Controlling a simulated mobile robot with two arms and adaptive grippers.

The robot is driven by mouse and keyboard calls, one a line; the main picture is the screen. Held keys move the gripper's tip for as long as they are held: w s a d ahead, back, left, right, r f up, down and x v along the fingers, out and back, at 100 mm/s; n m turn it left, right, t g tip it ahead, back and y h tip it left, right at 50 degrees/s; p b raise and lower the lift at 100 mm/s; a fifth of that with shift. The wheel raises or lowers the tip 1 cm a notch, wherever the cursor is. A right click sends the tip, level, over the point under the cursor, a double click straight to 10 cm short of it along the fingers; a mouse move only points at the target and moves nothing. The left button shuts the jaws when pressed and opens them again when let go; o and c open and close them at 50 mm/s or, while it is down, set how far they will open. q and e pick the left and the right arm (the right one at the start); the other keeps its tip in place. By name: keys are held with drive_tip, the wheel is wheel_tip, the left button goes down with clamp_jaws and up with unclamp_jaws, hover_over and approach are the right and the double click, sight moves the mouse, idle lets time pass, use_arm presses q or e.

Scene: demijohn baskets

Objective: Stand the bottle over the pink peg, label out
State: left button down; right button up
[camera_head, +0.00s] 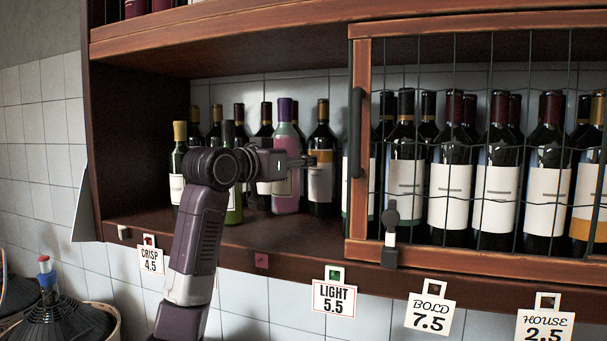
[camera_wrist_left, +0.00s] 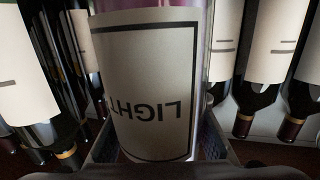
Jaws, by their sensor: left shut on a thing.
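The pink bottle (camera_head: 286,196) with a purple capsule stands upright inside the open left part of the shelf. My left gripper (camera_head: 288,165) is shut around its body and hides part of it. In the left wrist view the bottle's pale label (camera_wrist_left: 148,85) faces the camera and reads LIGHT upside down. Finger pads (camera_wrist_left: 155,150) show on both sides of the bottle. I cannot tell whether its base touches the shelf. My right gripper is not in view.
Dark bottles (camera_head: 322,150) stand behind and right of the held bottle, and a green one (camera_head: 234,205) stands to its left. A wire-grid door (camera_head: 360,120) covers the right bay. Price tags (camera_head: 334,298) hang below the edge. The shelf board before the bottle is clear.

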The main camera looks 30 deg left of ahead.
use_arm(q)
drive_tip(key=shift+w+f+p, duration=0.1)
drive_tip(key=shift+f+p, duration=0.85)
drive_tip(key=shift+f, duration=0.9)
drive_tip(key=c, duration=2.1)
unclamp_jaws()
drive_tip(key=shift+f, duration=0.25)
drive_tip(key=o, duration=0.6)
drive_tip(key=shift+o, duration=0.2)
drive_tip(key=shift+r, duration=0.1)
